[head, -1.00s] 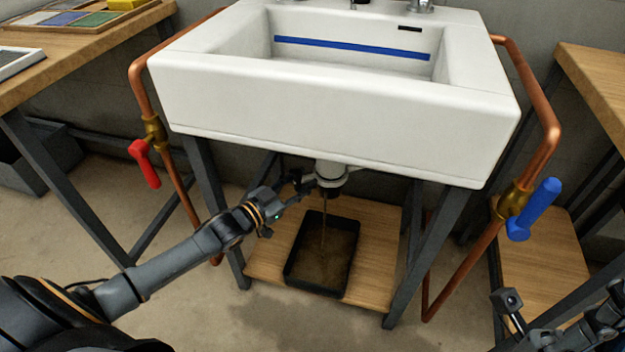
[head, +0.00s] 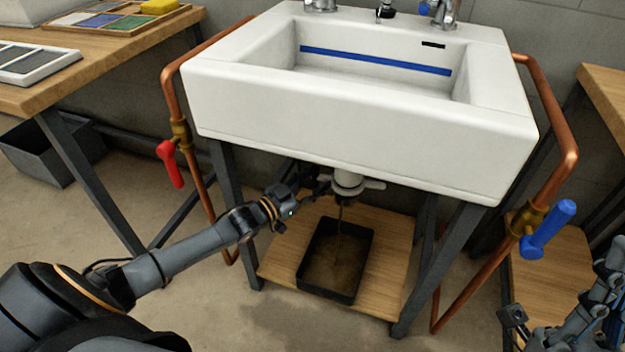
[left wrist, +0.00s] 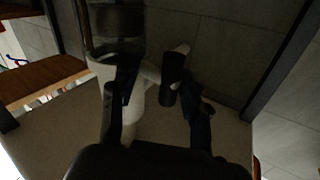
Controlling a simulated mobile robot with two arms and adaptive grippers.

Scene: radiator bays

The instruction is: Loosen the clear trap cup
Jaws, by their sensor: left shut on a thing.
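The white trap body (head: 349,180) hangs under the basin, with a brownish stream running down from it. The clear trap cup (left wrist: 117,22) shows dark at the top of the left wrist view, beside the white pipe (left wrist: 108,78). My left gripper (head: 322,183) reaches in from the left at the trap, shut on the trap cup. Its fingers also show in the left wrist view (left wrist: 158,95), in deep shadow, so the exact contact is hard to see. My right gripper (head: 545,325) is at the lower right, empty-looking, its jaws unclear.
A black tray (head: 301,278) with brown water stands on the wooden shelf (head: 385,285) below the trap. A red-handled valve (head: 170,163) is on the left copper pipe, a blue-handled valve (head: 550,228) on the right. Steel legs flank the space under the basin (head: 360,130).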

